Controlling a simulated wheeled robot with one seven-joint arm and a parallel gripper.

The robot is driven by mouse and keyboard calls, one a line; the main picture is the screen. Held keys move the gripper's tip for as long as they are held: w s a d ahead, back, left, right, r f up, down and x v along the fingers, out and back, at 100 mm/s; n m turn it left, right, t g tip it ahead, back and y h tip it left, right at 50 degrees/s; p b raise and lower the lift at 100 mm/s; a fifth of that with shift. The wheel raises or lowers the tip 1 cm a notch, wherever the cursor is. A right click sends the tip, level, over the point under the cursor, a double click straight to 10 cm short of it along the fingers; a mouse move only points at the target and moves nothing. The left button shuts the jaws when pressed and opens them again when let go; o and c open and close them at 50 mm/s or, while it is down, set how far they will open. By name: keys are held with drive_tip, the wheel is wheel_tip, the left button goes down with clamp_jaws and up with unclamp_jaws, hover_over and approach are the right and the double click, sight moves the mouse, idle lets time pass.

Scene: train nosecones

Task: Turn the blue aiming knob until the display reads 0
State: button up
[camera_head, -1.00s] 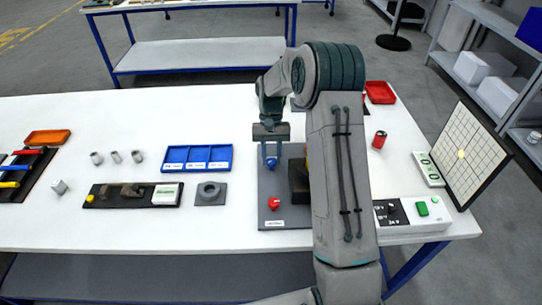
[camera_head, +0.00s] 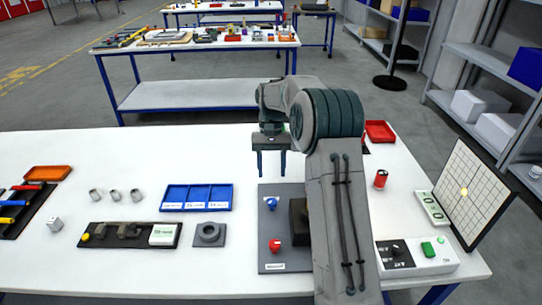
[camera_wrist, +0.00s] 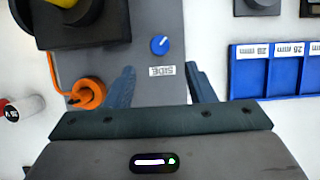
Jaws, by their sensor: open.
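The blue aiming knob (camera_head: 271,203) sits on the grey panel (camera_head: 270,225), near its far edge. In the wrist view the knob (camera_wrist: 160,46) shows a white pointer mark and stands beside an upside-down "SIDE" label (camera_wrist: 176,71). My gripper (camera_head: 271,174) is open and empty, raised above and apart from the knob. In the wrist view its fingertips (camera_wrist: 159,69) are spread wide, with the knob beyond them, roughly centred. A gridded board (camera_head: 469,185) with a yellow spot stands at the right. A small white and green unit (camera_head: 432,208) lies before it; any reading is too small to make out.
A red knob (camera_head: 275,245) is on the same panel, nearer me. A black block (camera_wrist: 80,22) and an orange ring-shaped part (camera_wrist: 88,93) are close by. A blue tray (camera_head: 196,197) lies left of the panel. A red can (camera_head: 381,179) stands to the right.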

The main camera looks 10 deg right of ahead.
drive_tip(key=v, duration=0.4)
drive_tip(key=shift+w+r, duration=0.1)
drive_tip(key=shift+r, duration=0.25)
drive_tip(key=s+a+r+n+t, duration=0.15)
drive_tip(key=s+r, duration=0.25)
drive_tip(key=s, duration=0.4)
drive_tip(key=s+r+t, duration=0.2)
drive_tip(key=s+r, duration=0.2)
drive_tip(key=s, duration=0.3)
drive_tip(key=s+f+t, duration=0.4)
drive_tip(key=s, duration=1.3)
drive_tip(key=shift+f+n+h, duration=0.25)
drive_tip(key=shift+n+h, duration=0.15)
drive_tip(key=shift+n, duration=0.05)
drive_tip(key=shift+w, duration=0.1)
